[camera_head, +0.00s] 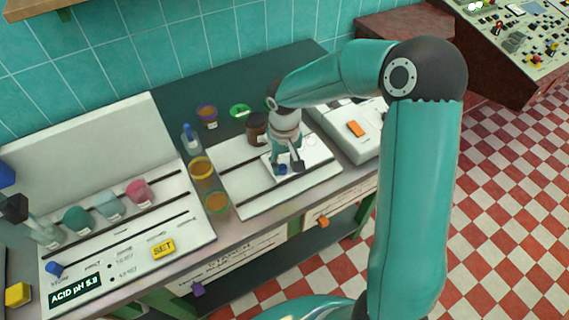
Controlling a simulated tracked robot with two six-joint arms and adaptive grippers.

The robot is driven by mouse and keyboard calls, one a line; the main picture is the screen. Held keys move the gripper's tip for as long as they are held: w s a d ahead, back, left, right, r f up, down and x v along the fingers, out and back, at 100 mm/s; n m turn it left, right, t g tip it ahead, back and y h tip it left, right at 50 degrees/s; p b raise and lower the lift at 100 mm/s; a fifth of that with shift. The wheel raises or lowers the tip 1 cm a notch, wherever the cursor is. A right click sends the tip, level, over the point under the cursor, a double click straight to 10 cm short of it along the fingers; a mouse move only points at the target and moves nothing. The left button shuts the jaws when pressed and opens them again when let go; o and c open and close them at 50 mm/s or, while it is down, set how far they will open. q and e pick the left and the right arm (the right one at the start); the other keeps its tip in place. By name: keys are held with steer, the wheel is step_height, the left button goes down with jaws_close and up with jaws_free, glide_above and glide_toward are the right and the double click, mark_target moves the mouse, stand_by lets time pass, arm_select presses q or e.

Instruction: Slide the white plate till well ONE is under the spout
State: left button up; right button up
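A small white plate (312,160) lies on a larger white board with dark rails (242,203) on the bench. My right gripper (290,167) points down over the plate and hides much of it. Its dark fingertips are at or just above the plate; I cannot tell whether they touch it. They are too small to show whether they are open or shut. The plate's wells and the number ONE cannot be made out. I cannot clearly pick out the spout. My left gripper is not in view.
A brown jar (257,129) stands just behind the plate. Amber cups (202,172) stand left of the board. A white device with an orange button (355,129) is to the right. A panel reading ACID pH 5.8 (75,292) and several coloured cups are at left.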

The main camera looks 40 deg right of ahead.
steer(key=shift+o, duration=0.8)
steer(key=shift+d, duration=0.1)
steer(key=shift+r, duration=0.1)
step_height(320, 180, up, 12)
stand_by(0.3)
